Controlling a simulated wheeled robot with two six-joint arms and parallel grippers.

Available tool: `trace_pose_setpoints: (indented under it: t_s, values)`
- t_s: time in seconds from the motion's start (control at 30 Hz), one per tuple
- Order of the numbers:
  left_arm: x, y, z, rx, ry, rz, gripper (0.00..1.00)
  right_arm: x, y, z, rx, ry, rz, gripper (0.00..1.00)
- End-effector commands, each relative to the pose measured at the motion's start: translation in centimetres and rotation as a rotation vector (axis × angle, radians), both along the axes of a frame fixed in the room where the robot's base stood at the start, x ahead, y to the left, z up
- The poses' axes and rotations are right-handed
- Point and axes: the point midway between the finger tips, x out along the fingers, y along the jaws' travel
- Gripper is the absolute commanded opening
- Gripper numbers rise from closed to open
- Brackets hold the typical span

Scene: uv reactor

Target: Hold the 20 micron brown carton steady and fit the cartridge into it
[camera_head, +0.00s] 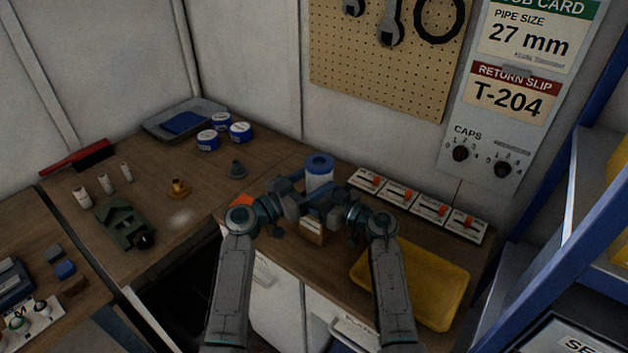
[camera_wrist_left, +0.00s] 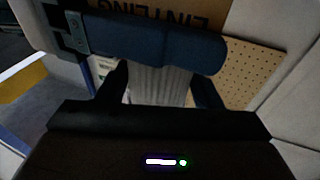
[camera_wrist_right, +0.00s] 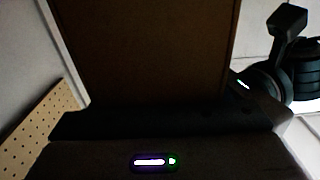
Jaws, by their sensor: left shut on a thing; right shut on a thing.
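The white cartridge (camera_head: 319,181) has a blue end cap and stands roughly upright in the head view. My left gripper (camera_head: 309,191) is shut on it. In the left wrist view its pleated white body (camera_wrist_left: 158,85) sits between the fingers, with a blue cap (camera_wrist_left: 160,42) beyond. The brown carton (camera_head: 312,231) is below the cartridge, partly hidden by my grippers. My right gripper (camera_head: 326,213) is shut on it, and its brown side (camera_wrist_right: 145,50) fills much of the right wrist view. Whether cartridge and carton touch is hidden.
A yellow tray (camera_head: 447,287) lies at the right of the bench. A row of switch boxes (camera_head: 400,193) stands behind it.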

Motion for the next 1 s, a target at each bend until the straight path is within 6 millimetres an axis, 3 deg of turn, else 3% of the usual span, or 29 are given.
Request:
trace_pose_setpoints:
  t_s: [0.3,0.33,0.4,0.77,1.0]
  values:
    - [0.0,0.0,-0.2,0.001,-0.001,0.000,0.16,0.0,0.0,0.0,0.000,0.000,0.000,0.47]
    - [0.0,0.0,-0.2,0.001,0.000,0.000,0.65,0.0,0.0,0.0,0.000,0.000,0.000,0.47]
    - [0.0,0.0,-0.2,0.001,-0.001,0.000,0.79,0.0,0.0,0.0,0.000,0.000,0.000,0.47]
    - [0.0,0.0,0.2,0.000,-0.002,0.000,0.81,0.0,0.0,0.0,0.000,0.000,0.000,0.47]
    - [-2.3,3.3,-0.7,0.006,-0.001,0.003,0.81,0.0,0.0,0.0,0.000,0.000,0.000,0.47]
